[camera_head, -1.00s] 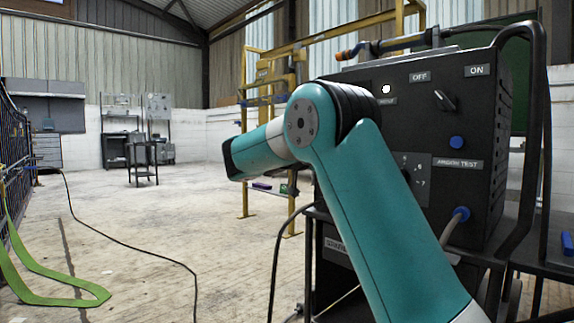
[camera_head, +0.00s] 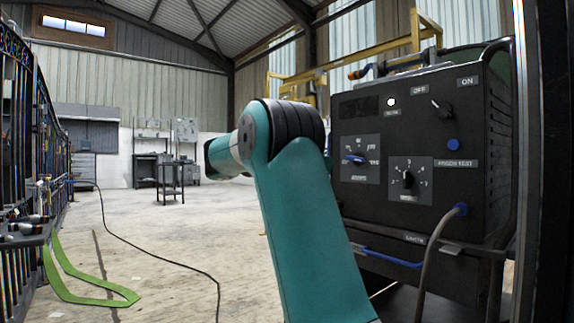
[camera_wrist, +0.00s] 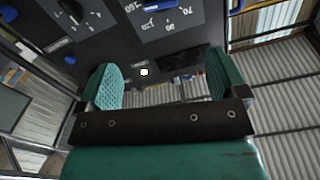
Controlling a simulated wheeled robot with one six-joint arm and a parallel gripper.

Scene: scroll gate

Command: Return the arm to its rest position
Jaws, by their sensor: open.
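My gripper (camera_wrist: 163,85) shows in the wrist view with its two teal fingers spread apart and nothing between them. A black control box (camera_head: 425,150) with knobs, a small white light and OFF/ON labels stands right of my teal arm in the head view. The box's panel (camera_wrist: 100,35) also shows beyond the fingers in the wrist view, tilted. In the head view my arm rises in front of the box's left edge and bends away from me; the fingers are hidden there.
A black metal gate (camera_head: 22,130) runs along the left, with a green strap (camera_head: 90,290) on the floor beside it. A dark cable (camera_head: 150,245) crosses the floor. A grey hose (camera_head: 432,250) hangs from the box. The concrete floor in the middle is mostly clear.

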